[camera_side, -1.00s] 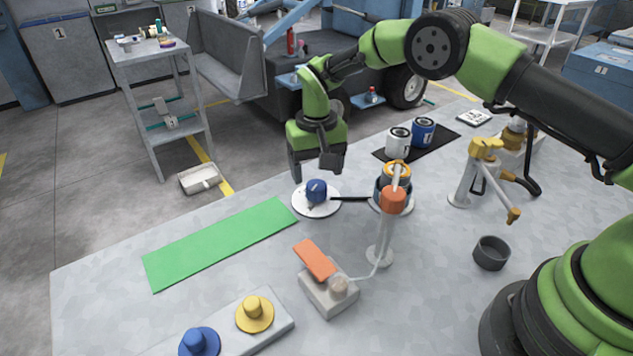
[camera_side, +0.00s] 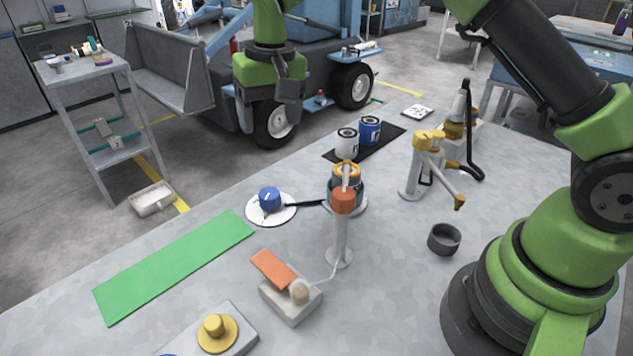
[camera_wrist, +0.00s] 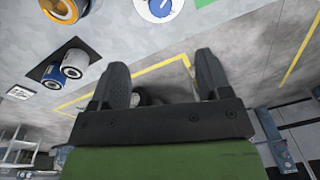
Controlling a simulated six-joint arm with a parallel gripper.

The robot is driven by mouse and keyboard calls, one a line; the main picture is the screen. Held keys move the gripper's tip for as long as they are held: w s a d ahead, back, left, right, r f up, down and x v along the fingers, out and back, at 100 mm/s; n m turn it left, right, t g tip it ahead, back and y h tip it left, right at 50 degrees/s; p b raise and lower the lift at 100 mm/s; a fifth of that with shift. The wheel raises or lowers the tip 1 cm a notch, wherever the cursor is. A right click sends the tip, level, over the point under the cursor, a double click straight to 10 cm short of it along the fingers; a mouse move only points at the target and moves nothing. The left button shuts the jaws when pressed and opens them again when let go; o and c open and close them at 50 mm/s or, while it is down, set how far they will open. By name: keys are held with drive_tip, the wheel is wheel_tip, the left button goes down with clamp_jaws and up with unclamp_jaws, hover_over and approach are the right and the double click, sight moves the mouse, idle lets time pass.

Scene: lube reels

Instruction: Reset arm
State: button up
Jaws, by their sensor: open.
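My gripper (camera_side: 267,100) is high above the far side of the table in the side view, with its fingers apart and nothing between them. In the wrist view both dark fingers of my gripper (camera_wrist: 155,85) are spread over the floor. Below it in the side view, a blue reel (camera_side: 269,199) sits on a round white plate (camera_side: 284,214). The blue reel also shows at the top of the wrist view (camera_wrist: 160,10). An orange-topped post (camera_side: 343,202) stands to the right of the plate.
A white can (camera_side: 347,142) and a blue can (camera_side: 370,131) stand on a black mat (camera_side: 395,139). A green mat (camera_side: 175,265), an orange pedal (camera_side: 272,269), a yellow knob (camera_side: 215,327), a grey cup (camera_side: 444,239) and a yellow-topped stand (camera_side: 424,142) are on the table. A cart (camera_side: 110,82) stands at left.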

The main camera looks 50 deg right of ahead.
drive_tip(key=s+d+r+t+y, duration=0.1)
drive_tip(key=s+d+r+t, duration=0.2)
drive_tip(key=s+r, duration=0.95)
drive_tip(key=s+t, duration=0.3)
drive_tip(key=s, duration=1.1)
drive_tip(key=shift+s+d+m, duration=0.2)
drive_tip(key=shift+d+m, duration=0.1)
drive_tip(key=shift+m, duration=0.1)
